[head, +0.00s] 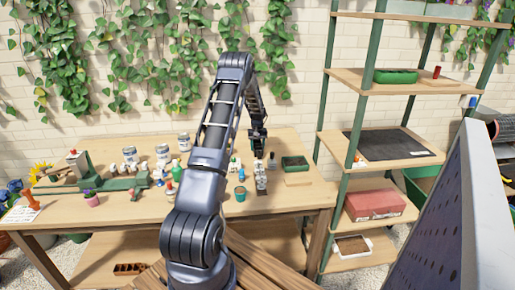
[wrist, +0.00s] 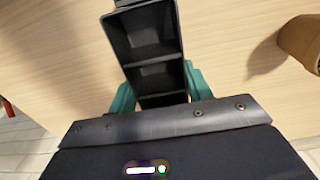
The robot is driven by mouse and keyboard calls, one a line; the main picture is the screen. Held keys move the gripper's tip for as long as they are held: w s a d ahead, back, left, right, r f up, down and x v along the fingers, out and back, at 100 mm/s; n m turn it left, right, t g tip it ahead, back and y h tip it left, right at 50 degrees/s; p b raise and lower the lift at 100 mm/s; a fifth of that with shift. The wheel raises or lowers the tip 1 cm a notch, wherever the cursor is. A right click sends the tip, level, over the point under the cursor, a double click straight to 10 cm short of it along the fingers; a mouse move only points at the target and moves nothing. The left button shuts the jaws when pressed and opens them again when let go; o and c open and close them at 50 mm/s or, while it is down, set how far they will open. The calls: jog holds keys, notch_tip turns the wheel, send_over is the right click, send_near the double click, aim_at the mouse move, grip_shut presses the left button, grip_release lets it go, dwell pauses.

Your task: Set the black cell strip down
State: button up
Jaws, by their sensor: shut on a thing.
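The black cell strip (wrist: 150,45) shows in the wrist view as a row of open, empty-looking square cells, running up from my gripper to the top edge. My gripper (wrist: 160,92) has its teal fingers on either side of the strip and is shut on it. The strip's near end is hidden behind the gripper body. Pale wood lies beneath it; I cannot tell whether the strip touches the wood. In the head view my gripper (head: 258,142) is over the back right part of the workbench (head: 140,210); the strip is not clear there.
A brown rounded object (wrist: 302,42) is right of the strip in the wrist view. On the bench are a green tray (head: 295,163), a teal pot (head: 240,194), several cans and bottles, and a green device (head: 115,184). A shelf rack (head: 370,165) stands to the right.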

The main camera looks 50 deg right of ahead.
aim_at(257, 144)
jog(key=shift+f, duration=0.3)
jog(key=shift+f, duration=0.15)
jog(key=o, duration=1.1)
notch_tip(257, 144, up, 12)
jog(key=shift+r, duration=0.2)
